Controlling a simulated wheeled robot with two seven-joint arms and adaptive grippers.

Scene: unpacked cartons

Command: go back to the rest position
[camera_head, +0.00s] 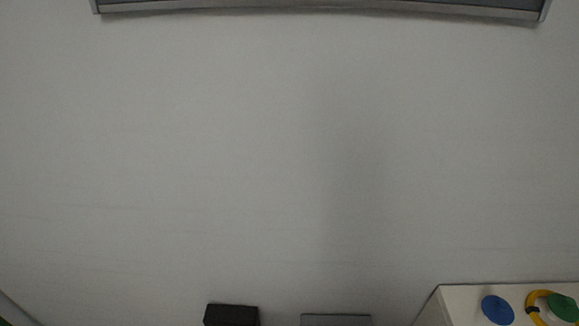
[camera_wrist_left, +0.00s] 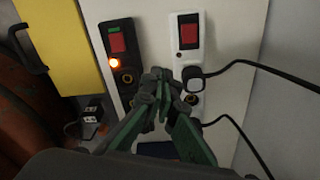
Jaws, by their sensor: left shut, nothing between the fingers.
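My left gripper (camera_wrist_left: 164,80) shows in the left wrist view with its green fingers brought together at the tips. It is shut and I see nothing held between the fingers. Its tips appear in front of two switch panels, a black one (camera_wrist_left: 121,61) on the left and a white one (camera_wrist_left: 187,56) on the right. I cannot tell whether the tips touch anything. Neither gripper shows in the head view, and my right gripper is in neither view.
The white panel has a plug with black cables (camera_wrist_left: 241,66). A yellow door (camera_wrist_left: 57,48) with a black handle is at upper left. The head view shows mostly bare wall, with a black box (camera_head: 231,315), a grey box (camera_head: 336,320) and a blue button (camera_head: 497,309) along the bottom.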

